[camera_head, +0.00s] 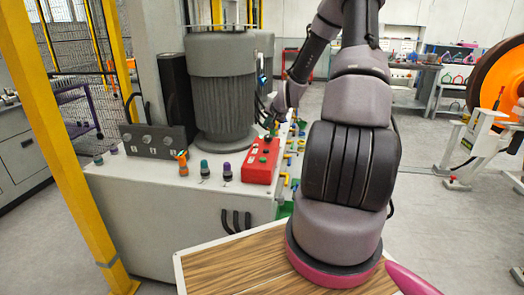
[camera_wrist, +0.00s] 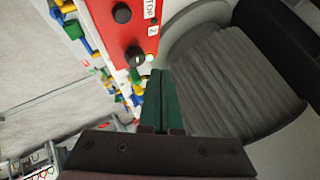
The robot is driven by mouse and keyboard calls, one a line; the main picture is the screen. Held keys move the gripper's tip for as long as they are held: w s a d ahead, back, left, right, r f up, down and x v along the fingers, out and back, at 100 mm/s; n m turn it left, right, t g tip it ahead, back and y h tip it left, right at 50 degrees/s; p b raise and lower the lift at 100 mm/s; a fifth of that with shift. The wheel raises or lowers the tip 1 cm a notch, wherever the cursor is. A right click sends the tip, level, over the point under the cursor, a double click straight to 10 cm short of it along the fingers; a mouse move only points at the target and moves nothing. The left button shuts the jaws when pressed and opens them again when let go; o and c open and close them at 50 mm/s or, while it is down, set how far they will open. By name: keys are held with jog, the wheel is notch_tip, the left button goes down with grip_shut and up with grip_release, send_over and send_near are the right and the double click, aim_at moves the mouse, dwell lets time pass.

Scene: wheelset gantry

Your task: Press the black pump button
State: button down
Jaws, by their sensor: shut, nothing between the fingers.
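A red control box (camera_head: 261,168) sits on the white machine cabinet, and its face (camera_wrist: 107,22) fills the upper left of the wrist view. Two round black buttons show there, an upper one (camera_wrist: 122,14) and a lower one (camera_wrist: 135,55). A "STOP" label and a "2" label are beside them, and a small green lamp glows right of the lower button. I cannot tell from the labels which one is the pump button. My gripper (camera_wrist: 159,73) has its green fingers together and empty, their tips just right of the lower button, apparently apart from it.
A large grey ribbed motor (camera_head: 223,90) stands close behind the box and fills the right of the wrist view. Coloured valves (camera_head: 291,150) line the cabinet's right side. Several knobs and a dark switch panel (camera_head: 155,142) are at left. A yellow post (camera_head: 55,130) stands nearer.

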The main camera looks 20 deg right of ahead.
aim_at(267, 151)
jog(key=shift+f, duration=0.1)
jog(key=shift+f, duration=4.3)
jog(key=shift+f, duration=0.1)
jog(key=shift+f, duration=0.3)
jog(key=shift+f, duration=0.5)
jog(key=shift+r, duration=0.9)
jog(key=shift+r, duration=0.1)
jog(key=shift+r, duration=2.4)
